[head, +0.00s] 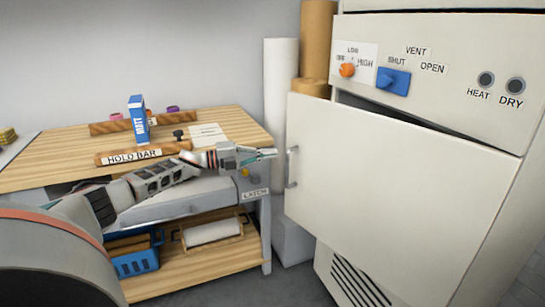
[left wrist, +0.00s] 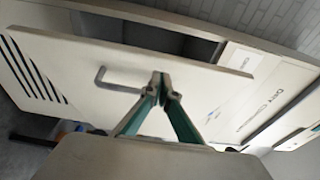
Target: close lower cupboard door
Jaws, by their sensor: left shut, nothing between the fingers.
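The lower cupboard door (head: 395,190) is a cream panel standing partly open, with a dark gap along its top edge. Its grey handle (head: 291,167) is near the free left edge. In the left wrist view the door (left wrist: 200,92) fills the middle, and the bent handle (left wrist: 112,83) is just left of my fingertips. My left gripper (head: 274,153) is shut and empty, just left of the handle in the head view. The fingertips (left wrist: 160,78) point at the door's outer face; I cannot tell whether they touch it. My right gripper is not in view.
The cream cabinet (head: 440,60) has an orange knob (head: 347,70) and a blue switch (head: 393,81) above the door. Rolls (head: 281,90) stand behind the door's free edge.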

